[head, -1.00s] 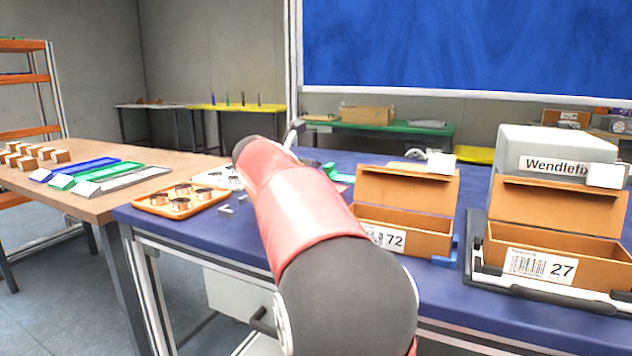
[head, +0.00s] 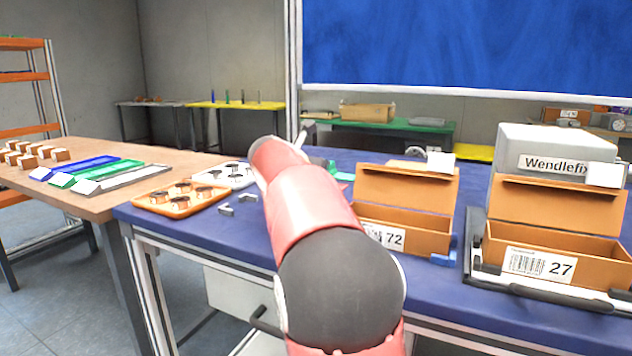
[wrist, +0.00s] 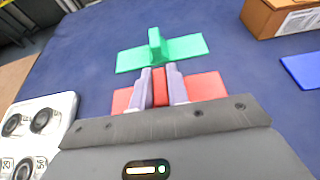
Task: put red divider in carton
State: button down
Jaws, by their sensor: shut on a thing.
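In the wrist view, my gripper (wrist: 160,85) is shut on the upright middle fin of the red divider (wrist: 208,87). The divider's flat base spreads out to both sides of the fingers, and I cannot tell whether it touches the table. A green divider (wrist: 185,48) of like shape lies just beyond it. Two open brown cartons stand on the blue table in the head view: one marked 72 (head: 420,238) and one marked 27 (head: 590,265). My arm hides the gripper and the red divider in the head view.
The blue table (head: 450,290) also bears an orange tray (head: 160,208) and a white tray (head: 236,180) with round parts, and small grey pieces (head: 247,198). A grey Wendlefix box (head: 540,142) stands behind carton 27. A blue piece (wrist: 302,70) lies right of the dividers.

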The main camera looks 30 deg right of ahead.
jog(key=shift+f, duration=0.2)
notch_tip(320, 180, up, 20)
jog(key=p, duration=0.3)
dwell(0.6)
